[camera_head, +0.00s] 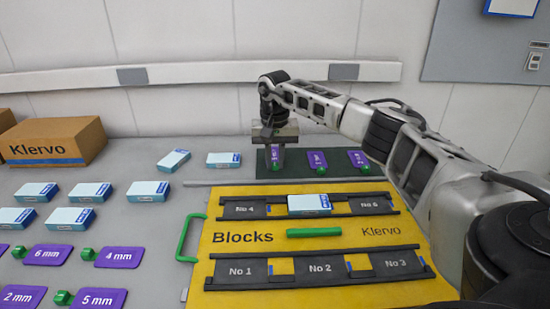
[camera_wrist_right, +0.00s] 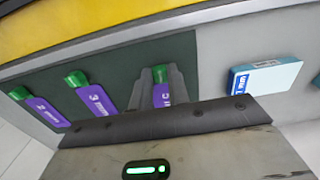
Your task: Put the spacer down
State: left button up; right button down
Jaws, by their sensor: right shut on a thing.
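My right gripper (camera_head: 274,150) is over the left end of a dark green mat (camera_head: 295,168) at the back of the table. It is shut on a purple spacer (camera_head: 275,152) with a green end. In the right wrist view the fingers (camera_wrist_right: 161,80) grip this purple spacer (camera_wrist_right: 161,97) near its green end, low over the mat (camera_wrist_right: 130,62). I cannot tell whether it touches the mat. Two more purple and green spacers lie in a row beside it, a middle one (camera_head: 317,159) and a right one (camera_head: 359,158). My left gripper is not in view.
A yellow Blocks board (camera_head: 225,262) with dark rails, a green bar and one white and blue box (camera_head: 309,203) lies in front of the mat. Several similar boxes and purple tags lie left. A Klervo carton (camera_head: 50,143) stands back left. Grey table shows between them.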

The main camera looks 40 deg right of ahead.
jog(key=shift+f, duration=0.2)
jog(key=c, duration=1.3)
grip_release()
jog(key=shift+c, duration=0.2)
notch_tip(320, 180, up, 12)
jog(key=shift+r, duration=0.25)
